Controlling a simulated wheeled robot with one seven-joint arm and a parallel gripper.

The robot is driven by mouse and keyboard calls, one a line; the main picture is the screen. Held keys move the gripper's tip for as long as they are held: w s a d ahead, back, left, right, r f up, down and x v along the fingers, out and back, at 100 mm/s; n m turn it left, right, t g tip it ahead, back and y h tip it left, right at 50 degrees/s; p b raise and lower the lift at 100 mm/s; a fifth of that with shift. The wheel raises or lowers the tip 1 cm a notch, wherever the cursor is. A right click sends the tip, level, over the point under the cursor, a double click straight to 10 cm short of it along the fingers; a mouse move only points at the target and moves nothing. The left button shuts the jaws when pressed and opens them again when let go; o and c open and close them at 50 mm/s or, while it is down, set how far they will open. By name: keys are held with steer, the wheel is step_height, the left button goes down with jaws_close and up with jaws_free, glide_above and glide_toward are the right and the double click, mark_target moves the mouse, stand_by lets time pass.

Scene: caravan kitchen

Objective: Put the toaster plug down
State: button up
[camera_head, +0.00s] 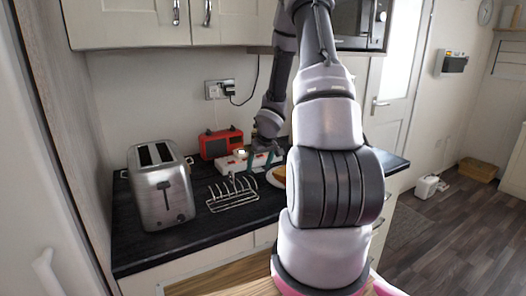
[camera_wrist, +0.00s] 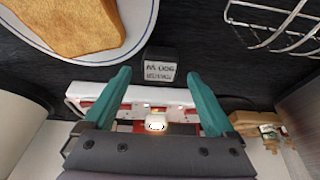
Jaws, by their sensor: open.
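A small dark block with a pale wattage label, which looks like the toaster plug (camera_wrist: 160,68), lies on the dark worktop in the wrist view. My gripper (camera_wrist: 159,76) is open, with one teal finger on each side of the block's near end and gaps between. In the head view my gripper (camera_head: 262,157) is low over the worktop, and the plug cannot be made out there. A white and red power strip (camera_wrist: 88,92) lies under the fingers, with a lit white part (camera_wrist: 156,122) on it. The silver toaster (camera_head: 160,195) stands at the left of the worktop.
A plate (camera_wrist: 143,38) with toast (camera_wrist: 70,25) is close to the plug. A wire toast rack (camera_wrist: 275,25) stands on the other side. A red radio (camera_head: 220,143) is at the back wall, below a wall socket (camera_head: 214,90). Bare worktop (camera_head: 180,240) lies in front of the rack.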

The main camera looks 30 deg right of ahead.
steer(key=s+a+r+m+h, duration=0.1)
steer(key=s+r, duration=0.3)
steer(key=r, duration=0.4)
steer(key=s+a+r+h, duration=0.1)
steer(key=s+r, duration=0.2)
steer(key=r, duration=0.5)
steer(key=s+a+r+m+t+y, duration=0.1)
steer(key=s+a+r+y, duration=0.1)
steer(key=s+a+r, duration=0.5)
steer(key=s+a+r+m+t+y, duration=0.1)
steer(key=s+a+r+m+y, duration=0.1)
steer(key=s+a+r, duration=0.5)
steer(key=s+r, duration=0.4)
steer(key=shift+a+r+m, duration=0.2)
steer(key=shift+r+m, duration=0.1)
steer(key=shift+r, duration=0.1)
steer(key=shift+d, duration=0.1)
